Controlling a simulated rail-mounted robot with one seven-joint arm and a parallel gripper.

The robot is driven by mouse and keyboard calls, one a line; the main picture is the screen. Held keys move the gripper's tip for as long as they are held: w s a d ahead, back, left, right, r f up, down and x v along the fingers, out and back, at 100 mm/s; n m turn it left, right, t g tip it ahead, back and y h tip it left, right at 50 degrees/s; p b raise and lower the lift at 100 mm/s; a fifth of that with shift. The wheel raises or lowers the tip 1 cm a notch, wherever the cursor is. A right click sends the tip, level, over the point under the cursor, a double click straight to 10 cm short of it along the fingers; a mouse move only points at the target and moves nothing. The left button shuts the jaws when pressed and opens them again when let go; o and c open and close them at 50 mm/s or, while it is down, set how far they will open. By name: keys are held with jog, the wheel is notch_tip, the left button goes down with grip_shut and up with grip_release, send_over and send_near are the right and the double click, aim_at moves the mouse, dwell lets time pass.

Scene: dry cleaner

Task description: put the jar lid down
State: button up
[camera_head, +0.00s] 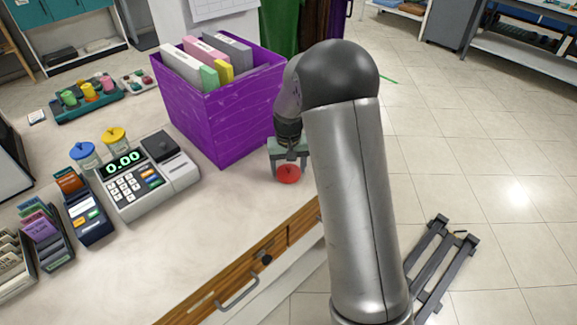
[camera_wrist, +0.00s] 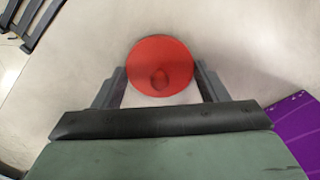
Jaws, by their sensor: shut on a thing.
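The jar lid (camera_head: 289,175) is a red disc with a small knob on top. My gripper (camera_head: 290,158) points down over the counter (camera_head: 235,215) and is shut on the lid. In the wrist view the lid (camera_wrist: 160,66) sits between the two grey fingers of my gripper (camera_wrist: 160,90), knob facing the camera. The lid is at or just above the counter, near its right edge; I cannot tell whether it touches. The lid's underside is hidden.
A purple box (camera_head: 225,118) of folders stands just left and behind my gripper. Left are a cash register (camera_head: 148,180) and jars with a blue lid (camera_head: 83,150) and a yellow lid (camera_head: 114,136). Bare counter lies in front, with a wooden drawer edge (camera_head: 240,270).

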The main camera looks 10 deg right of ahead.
aim_at(289, 166)
jog(key=shift+f, duration=0.1)
jog(key=o, duration=0.5)
jog(key=shift+f, duration=0.1)
jog(key=o, duration=0.4)
jog(key=shift+o, duration=0.2)
notch_tip(289, 166, up, 11)
jog(key=s+r+p, duration=0.1)
jog(key=s+r, duration=0.1)
jog(key=s, duration=1.3)
jog(key=s+a+r+n+p, duration=0.1)
jog(key=s+r, duration=0.1)
jog(key=s, duration=1.4)
jog(key=shift+r+p, duration=0.3)
jog(key=shift+p, duration=0.1)
